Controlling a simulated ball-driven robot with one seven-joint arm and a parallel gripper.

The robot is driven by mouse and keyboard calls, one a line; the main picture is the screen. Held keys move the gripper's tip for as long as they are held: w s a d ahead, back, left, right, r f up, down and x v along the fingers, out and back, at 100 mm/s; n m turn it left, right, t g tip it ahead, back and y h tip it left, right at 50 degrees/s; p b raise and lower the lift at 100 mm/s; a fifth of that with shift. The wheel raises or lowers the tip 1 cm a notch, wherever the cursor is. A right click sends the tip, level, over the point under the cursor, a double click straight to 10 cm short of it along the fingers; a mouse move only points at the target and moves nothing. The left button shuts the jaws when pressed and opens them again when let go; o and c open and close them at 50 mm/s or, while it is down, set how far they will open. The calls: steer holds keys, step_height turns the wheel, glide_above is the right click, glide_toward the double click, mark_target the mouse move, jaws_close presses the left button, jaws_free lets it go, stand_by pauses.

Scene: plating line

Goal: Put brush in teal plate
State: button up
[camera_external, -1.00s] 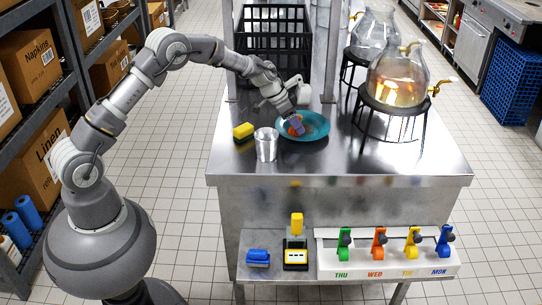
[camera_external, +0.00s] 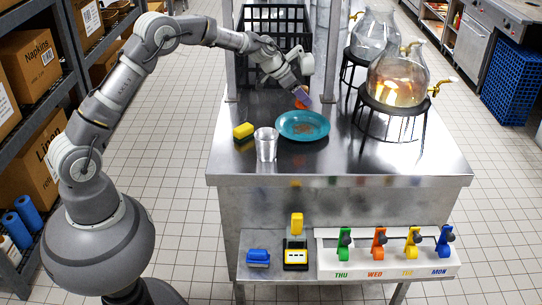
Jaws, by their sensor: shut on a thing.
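The teal plate (camera_external: 312,125) lies on the steel table, with a brownish patch in its middle. My gripper (camera_external: 301,98) is beyond the plate's far edge in the picture, pointing down. It is shut on a small orange thing (camera_external: 300,104), partly hidden by the fingers. I cannot tell for sure whether this is the brush, or how high it is above the table. A blue object (camera_external: 258,257) on the lower front shelf has a brush-like or block-like shape, too small to tell.
A yellow sponge (camera_external: 243,131) and a clear glass (camera_external: 266,145) stand left of the plate. Glass dispensers (camera_external: 397,75) on black stands are at the right. A black crate (camera_external: 272,35) is at the back. The table's front right is clear.

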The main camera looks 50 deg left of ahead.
steer(key=shift+w+f+t, duration=0.3)
steer(key=shift+w+t, duration=0.1)
steer(key=shift+f+b, duration=0.35)
step_height(320, 180, down, 9)
steer(key=b, duration=0.3)
steer(key=shift+r, duration=0.15)
steer(key=shift+b, duration=0.3)
steer(key=o, duration=1.1)
steer(key=shift+o, duration=0.2)
